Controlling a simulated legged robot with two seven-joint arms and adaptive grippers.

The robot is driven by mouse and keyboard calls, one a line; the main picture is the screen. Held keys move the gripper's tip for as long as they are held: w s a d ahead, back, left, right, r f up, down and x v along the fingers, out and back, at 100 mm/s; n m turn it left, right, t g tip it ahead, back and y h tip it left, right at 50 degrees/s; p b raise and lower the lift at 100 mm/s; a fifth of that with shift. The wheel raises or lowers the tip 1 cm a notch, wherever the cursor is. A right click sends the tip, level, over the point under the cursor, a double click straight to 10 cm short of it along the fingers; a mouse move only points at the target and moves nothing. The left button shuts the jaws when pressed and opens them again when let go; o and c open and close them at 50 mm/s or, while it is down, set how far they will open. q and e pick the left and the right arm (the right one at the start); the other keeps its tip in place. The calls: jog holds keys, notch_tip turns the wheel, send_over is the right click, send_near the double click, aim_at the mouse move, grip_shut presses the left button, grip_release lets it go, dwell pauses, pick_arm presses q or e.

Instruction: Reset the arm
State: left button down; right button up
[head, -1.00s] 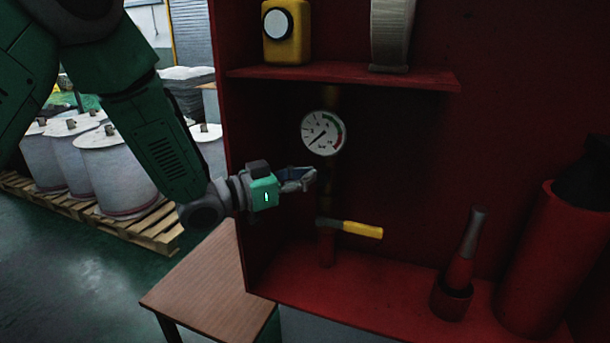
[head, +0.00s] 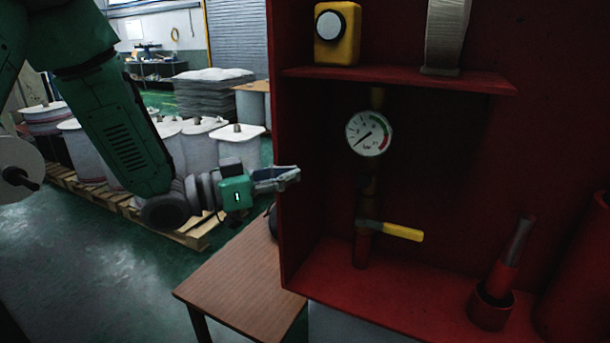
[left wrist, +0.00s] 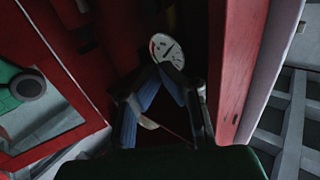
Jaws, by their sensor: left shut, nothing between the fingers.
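My left arm is green and comes in from the upper left of the head view. My left gripper (head: 290,175) is shut and empty, with its fingertips at the left edge of the red cabinet (head: 291,240). In the left wrist view, the gripper fingers (left wrist: 160,75) come together at the tips, with the pressure gauge (left wrist: 167,51) beyond them. In the head view, the gauge (head: 369,133) sits on a pipe inside the cabinet. A yellow-handled lever valve (head: 403,231) is below it, apart from the gripper. My right gripper does not show.
A wooden table (head: 235,275) stands below my left gripper, against the cabinet. A yellow device (head: 337,50) is on the cabinet shelf (head: 400,79). A nozzle (head: 509,265) stands at the cabinet's bottom right. White drums (head: 205,150) on a pallet (head: 110,200) stand behind my arm.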

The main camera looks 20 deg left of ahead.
pick_arm(q)
jog(key=s+a+f+n+g+y+b, duration=0.1)
jog(key=s+f+n+g+y+b, duration=0.2)
jog(key=f, duration=1.3)
jog(key=s+f+n+g+y+b, duration=0.25)
jog(key=s+f+y, duration=0.2)
jog(key=f, duration=1.15)
jog(key=s+f+n+g+y+b, duration=0.1)
jog(key=s+f+g+y+b, duration=0.1)
jog(key=s+f, duration=0.7)
jog(key=s+a+f+n+g+y+b, duration=0.1)
jog(key=s+f+g+y+b, duration=0.2)
jog(key=s+f, duration=0.7)
jog(key=s+g+b, duration=0.1)
jog(key=s+g, duration=0.1)
jog(key=s, duration=0.2)
jog(key=shift+s+a+f, duration=0.2)
jog(key=shift+s+f, duration=0.05)
jog(key=shift+s, duration=0.1)
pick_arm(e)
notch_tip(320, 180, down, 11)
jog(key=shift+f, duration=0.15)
pick_arm(q)
jog(key=shift+a+f+g, duration=0.1)
jog(key=shift+a+g, duration=0.15)
jog(key=shift+a, duration=0.1)
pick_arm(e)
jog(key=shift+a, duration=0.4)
